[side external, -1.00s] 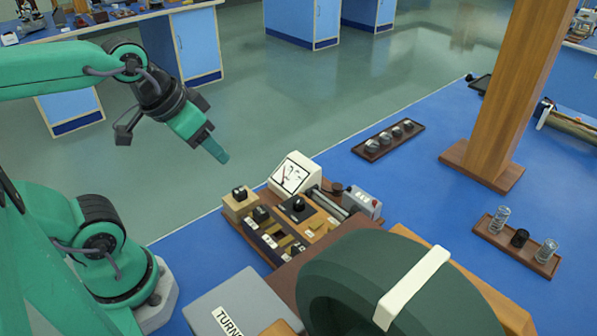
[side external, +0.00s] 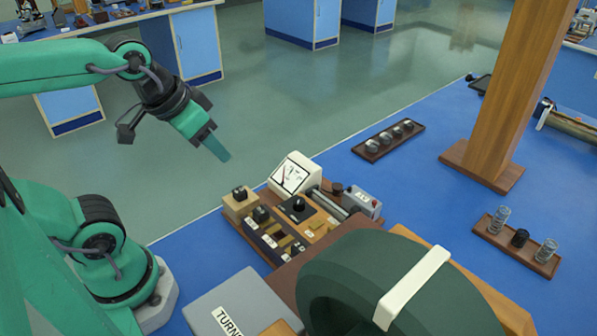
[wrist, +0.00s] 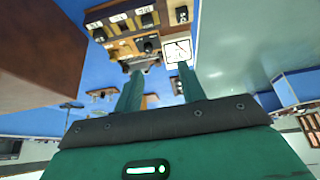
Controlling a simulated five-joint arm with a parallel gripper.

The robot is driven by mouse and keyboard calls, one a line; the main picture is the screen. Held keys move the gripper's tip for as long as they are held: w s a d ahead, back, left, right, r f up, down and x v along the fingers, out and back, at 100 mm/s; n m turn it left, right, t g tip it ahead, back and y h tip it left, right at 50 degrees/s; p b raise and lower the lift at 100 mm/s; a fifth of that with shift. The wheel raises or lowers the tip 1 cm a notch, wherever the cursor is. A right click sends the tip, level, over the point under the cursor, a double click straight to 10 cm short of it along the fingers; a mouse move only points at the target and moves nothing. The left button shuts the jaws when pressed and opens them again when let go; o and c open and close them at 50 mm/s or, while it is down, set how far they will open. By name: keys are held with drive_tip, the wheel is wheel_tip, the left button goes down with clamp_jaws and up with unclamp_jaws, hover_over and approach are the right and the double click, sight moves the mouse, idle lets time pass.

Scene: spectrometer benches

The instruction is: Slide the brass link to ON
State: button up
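The wooden control board (side external: 262,252) stands on the blue bench in the side external view. It carries dark slotted blocks, black knobs, white labels and small brass-coloured pieces (side external: 298,247). These are too small to tell which one is the brass link, and I cannot read an ON mark. My gripper (side external: 220,153) hangs in the air up and left of the board, touching nothing. In the wrist view its two fingers (wrist: 159,73) stand apart with nothing between them. The board also shows upside down at the top of the wrist view (wrist: 103,36).
A white meter (side external: 293,175) stands at the board's back edge. A large dark green ring (side external: 345,262) with a white strap is close in front. A grey box (side external: 240,297) lies to the left. A wooden post (side external: 512,90) and small trays (side external: 388,139) stand at the right.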

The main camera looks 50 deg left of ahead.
drive_tip(key=w+d+f+g, duration=0.2)
drive_tip(key=w+d+g, duration=0.1)
drive_tip(key=w+d, duration=0.5)
drive_tip(key=g, duration=0.2)
approach(334, 223)
drive_tip(key=shift+s+f, duration=0.2)
drive_tip(key=shift+s, duration=0.1)
drive_tip(key=shift+w+d+f+g, duration=0.15)
drive_tip(key=shift+d+f+g, duration=0.15)
drive_tip(key=shift+d+f, duration=0.15)
drive_tip(key=shift+f, duration=3.85)
drive_tip(key=shift+a, duration=0.1)
clamp_jaws()
